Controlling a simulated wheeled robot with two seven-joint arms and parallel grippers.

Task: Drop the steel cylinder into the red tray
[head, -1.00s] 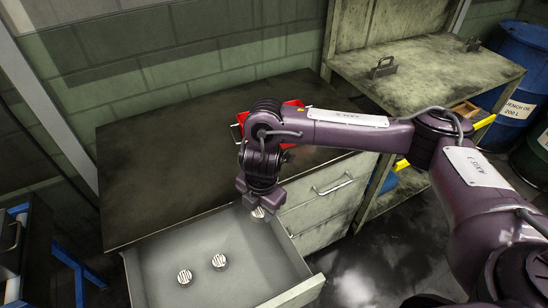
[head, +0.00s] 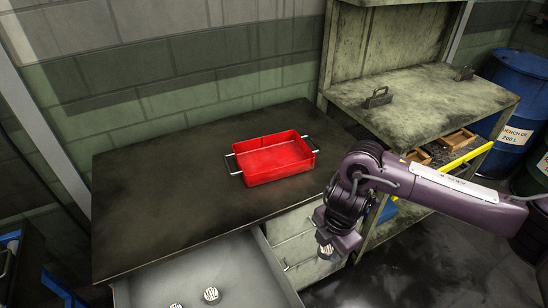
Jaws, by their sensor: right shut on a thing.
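The red tray (head: 272,177) sits empty on the dark cabinet top (head: 150,190), with a metal handle at each end. My right gripper (head: 328,246) points down in front of the cabinet's drawer fronts, to the right of and nearer than the tray. It is shut on a steel cylinder (head: 325,251), whose striped end shows below the jaws. Two more steel cylinders lie in the open drawer: one (head: 211,295) shows whole, the other (head: 176,306) is cut by the bottom edge. My left gripper is not in view.
The open drawer (head: 200,268) juts out at the bottom left. The cabinet top around the tray is clear.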

